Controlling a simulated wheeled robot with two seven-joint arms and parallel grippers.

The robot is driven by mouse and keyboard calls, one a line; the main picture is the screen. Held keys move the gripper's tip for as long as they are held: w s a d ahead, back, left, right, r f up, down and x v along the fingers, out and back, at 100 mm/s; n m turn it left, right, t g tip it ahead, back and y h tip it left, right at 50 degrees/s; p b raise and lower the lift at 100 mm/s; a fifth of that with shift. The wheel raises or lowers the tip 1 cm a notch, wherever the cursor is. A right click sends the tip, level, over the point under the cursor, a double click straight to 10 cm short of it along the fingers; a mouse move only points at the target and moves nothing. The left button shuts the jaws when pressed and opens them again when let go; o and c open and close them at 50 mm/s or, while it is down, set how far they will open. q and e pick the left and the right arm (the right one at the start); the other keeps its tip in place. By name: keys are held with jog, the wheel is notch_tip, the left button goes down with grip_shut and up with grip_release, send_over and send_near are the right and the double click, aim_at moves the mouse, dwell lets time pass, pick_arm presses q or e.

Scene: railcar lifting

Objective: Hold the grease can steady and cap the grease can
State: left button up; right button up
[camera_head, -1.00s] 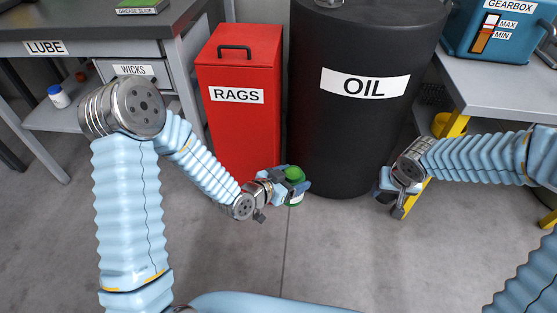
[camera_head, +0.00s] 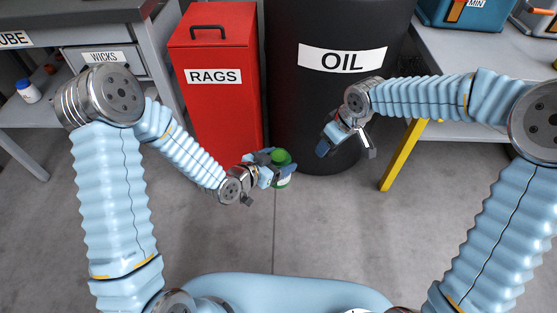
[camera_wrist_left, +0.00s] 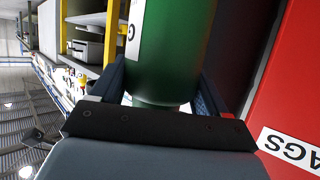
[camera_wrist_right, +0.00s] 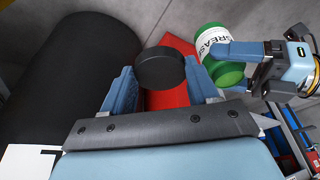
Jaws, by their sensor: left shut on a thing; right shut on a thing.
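The green grease can (camera_head: 282,170) with a white label is held in my left gripper (camera_head: 272,166), in front of the red rags bin and the oil drum. In the left wrist view the can (camera_wrist_left: 165,60) stands between the two fingers. My right gripper (camera_wrist_right: 165,88) is shut on a round black cap (camera_wrist_right: 160,68), seen between its fingertips in the right wrist view. In that view the grease can (camera_wrist_right: 218,52) is to the right of the cap and apart from it. In the head view my right gripper (camera_head: 335,140) is to the right of the can, before the drum.
The red rags bin (camera_head: 215,110) and black oil drum (camera_head: 340,100) stand behind my grippers. A grey bench (camera_head: 470,95) with a yellow leg is at right, and the lube bench (camera_head: 60,60) at left. The floor between my arms is clear.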

aim_at(277, 155)
jog(key=a+r+n+g, duration=0.1)
jog(key=a+n, duration=0.2)
jog(key=a, duration=0.1)
jog(key=s+a+r+n, duration=0.1)
jog(key=a+r+n, duration=0.1)
jog(key=a+n, duration=0.1)
jog(key=a+r+n+g+y, duration=0.1)
jog(key=a+n, duration=0.3)
jog(key=a, duration=0.2)
jog(key=shift+s+r+g, duration=0.15)
jog(key=shift+r+g, duration=0.15)
jog(key=shift+r, duration=0.05)
jog(key=shift+f, duration=0.15)
jog(key=shift+f, duration=1.85)
jog(key=shift+d, duration=0.2)
